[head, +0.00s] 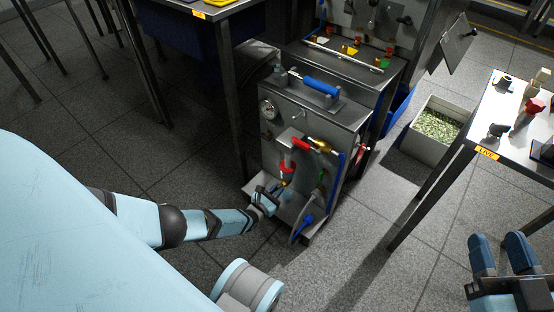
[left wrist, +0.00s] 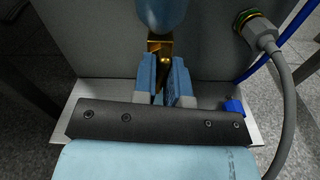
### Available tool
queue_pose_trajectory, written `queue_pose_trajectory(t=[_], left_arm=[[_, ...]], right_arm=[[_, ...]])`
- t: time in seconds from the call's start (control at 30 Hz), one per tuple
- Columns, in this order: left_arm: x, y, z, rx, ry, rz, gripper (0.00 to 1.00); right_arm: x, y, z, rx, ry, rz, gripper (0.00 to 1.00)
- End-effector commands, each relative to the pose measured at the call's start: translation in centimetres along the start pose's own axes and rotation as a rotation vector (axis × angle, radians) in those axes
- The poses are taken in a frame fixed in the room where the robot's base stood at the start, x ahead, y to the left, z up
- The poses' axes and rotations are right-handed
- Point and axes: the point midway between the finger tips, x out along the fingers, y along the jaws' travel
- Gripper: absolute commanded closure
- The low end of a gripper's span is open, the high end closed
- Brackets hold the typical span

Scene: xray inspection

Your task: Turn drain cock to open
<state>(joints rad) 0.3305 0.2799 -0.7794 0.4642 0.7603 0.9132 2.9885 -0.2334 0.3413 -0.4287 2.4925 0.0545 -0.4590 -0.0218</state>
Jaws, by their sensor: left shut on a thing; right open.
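The drain cock shows in the left wrist view as a small brass piece (left wrist: 159,46) under a rounded blue body (left wrist: 162,12). My left gripper (left wrist: 164,62) has its two blue fingers on either side of the lower end of the brass, shut on it. The fingertips partly hide the cock, and its angle is hard to read. In the head view my left gripper (head: 272,194) reaches low to the front of the metal cabinet (head: 292,120), below red and brass fittings (head: 309,144). My right gripper (head: 500,255) is open and empty at the lower right.
Beside the cock, a grey hose (left wrist: 284,95) with a connector and a blue cable run down. A base ledge (head: 311,238) juts from the cabinet. A bench (head: 512,125) stands right, a bin of green bits (head: 414,146) behind it. Floor between is clear.

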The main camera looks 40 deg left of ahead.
Motion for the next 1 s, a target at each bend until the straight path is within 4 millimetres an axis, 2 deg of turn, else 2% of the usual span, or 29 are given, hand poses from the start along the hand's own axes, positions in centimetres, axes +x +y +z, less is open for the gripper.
queue_pose_trajectory(t=[0.53, 0.57, 0.6, 0.67, 1.0], left_arm=[[-0.2, 0.05, -0.15, -0.025, 0.003, 0.001, 1.0], [-0.19, 0.06, -0.15, -0.025, 0.003, 0.001, 0.85], [-0.19, 0.06, -0.15, -0.025, 0.003, 0.001, 0.76], [-0.17, 0.06, -0.13, -0.025, 0.003, 0.001, 0.64], [-0.43, 0.05, -0.01, -0.026, 0.002, 0.001, 0.64]], right_arm=[[-0.02, -0.01, -0.1, 0.001, 0.002, 0.0, 0.57], [-0.02, -0.01, -0.11, 0.001, 0.002, 0.0, 0.57], [-0.03, -0.01, -0.14, 0.001, 0.003, 0.0, 0.57], [-0.04, -0.01, -0.16, 0.0, 0.003, 0.0, 0.57], [-0.04, 0.03, -0.33, 0.001, 0.002, -0.001, 0.57]])
